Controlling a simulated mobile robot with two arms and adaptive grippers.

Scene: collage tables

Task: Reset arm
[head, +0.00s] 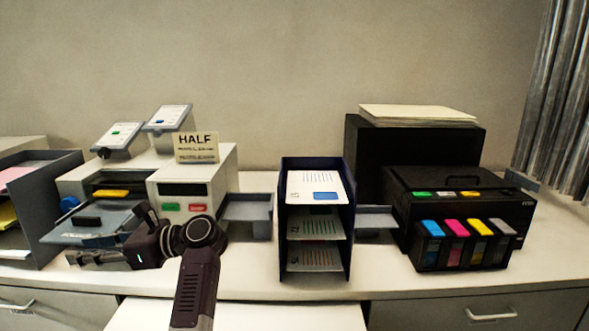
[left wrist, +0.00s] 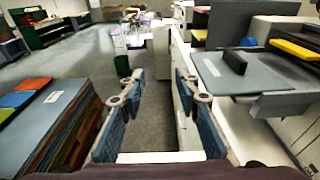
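My left arm rises from the bottom of the head view, and my left gripper (head: 143,238) points to the left in front of the grey tray of the white machine (head: 190,210). In the left wrist view my left gripper (left wrist: 157,92) has its two blue-grey fingers wide apart with nothing between them. Beyond the fingers are the floor and the side of the white counter. The machine's tray (left wrist: 250,73) with a black block is to the right of the fingers, apart from them. My right gripper is in neither view.
A dark blue paper rack (head: 282,225) stands mid-counter. A black printer (head: 465,195) with coloured cartridges is at the right. A grey file rack (head: 50,215) is at the far left. In the left wrist view, stacked coloured boards (left wrist: 50,115) are at the left.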

